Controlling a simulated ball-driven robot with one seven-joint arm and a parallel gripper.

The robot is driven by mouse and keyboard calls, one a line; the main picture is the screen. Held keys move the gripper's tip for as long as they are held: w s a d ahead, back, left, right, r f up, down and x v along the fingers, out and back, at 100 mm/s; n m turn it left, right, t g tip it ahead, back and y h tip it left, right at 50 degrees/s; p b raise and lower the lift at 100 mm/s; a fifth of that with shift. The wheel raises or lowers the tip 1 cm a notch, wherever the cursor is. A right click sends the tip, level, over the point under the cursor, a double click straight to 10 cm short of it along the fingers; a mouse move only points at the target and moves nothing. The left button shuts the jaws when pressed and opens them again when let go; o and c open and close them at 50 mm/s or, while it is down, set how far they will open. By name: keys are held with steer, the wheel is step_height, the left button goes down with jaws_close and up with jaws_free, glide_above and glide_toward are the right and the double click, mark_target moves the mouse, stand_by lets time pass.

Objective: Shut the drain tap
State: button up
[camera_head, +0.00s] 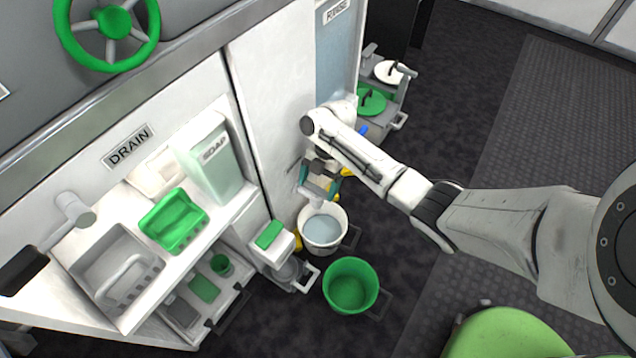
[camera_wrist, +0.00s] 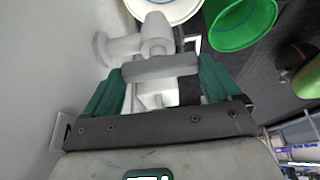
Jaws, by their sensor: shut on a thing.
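A pale grey tap (camera_wrist: 125,46) sticks out from the white cabinet wall in the wrist view, with a grey bar-shaped handle (camera_wrist: 160,67) across its front. My gripper (camera_wrist: 160,78) has its two teal fingers at either end of this handle and is shut on it. In the head view my gripper (camera_head: 319,187) is low at the cabinet front, above a white bucket (camera_head: 344,236). The bucket holds pale blue liquid (camera_head: 322,230). In the head view the tap is mostly hidden by my gripper and arm. I cannot make out a stream.
A green bucket (camera_head: 350,286) stands on the dark floor beside the white one. A DRAIN sign (camera_head: 128,147) is above a shelf with a soap box (camera_head: 212,160) and a green tray (camera_head: 173,222). A green handwheel (camera_head: 108,30) is at upper left. Open floor lies right.

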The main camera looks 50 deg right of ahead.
steer(key=shift+r+m+p, duration=0.1)
steer(key=shift+m+p, duration=0.2)
steer(key=shift+p, duration=0.2)
steer(key=m+p, duration=0.1)
steer(key=m+t+p, duration=0.1)
steer(key=p, duration=0.1)
steer(key=shift+s+a+r+m, duration=0.1)
steer(key=shift+s+r+m, duration=0.05)
steer(key=shift+m, duration=0.25)
steer(key=m+t+p, duration=0.1)
steer(key=m+p, duration=0.1)
steer(key=m+t+h+p, duration=0.1)
steer(key=m+p, duration=0.2)
steer(key=shift+s, duration=0.1)
steer(key=m+t+h+p, duration=0.1)
steer(key=m+p, duration=0.1)
steer(key=m, duration=0.2)
steer(key=shift+s+a+m+p, duration=0.1)
steer(key=shift+a+m+p, duration=0.05)
steer(key=shift+m+p, duration=0.25)
steer(key=shift+f+m+t+h+p, duration=0.15)
steer(key=shift+m+h+p, duration=0.35)
steer(key=shift+m, duration=0.65)
steer(key=shift+f+m+t+h+p, duration=0.15)
steer(key=shift+m+h+p, duration=0.15)
steer(key=shift+m+h, duration=0.6)
steer(key=shift+m, duration=0.45)
steer(key=o, duration=0.8)
steer(key=shift+c, duration=0.2)
steer(key=shift+r, duration=0.1)
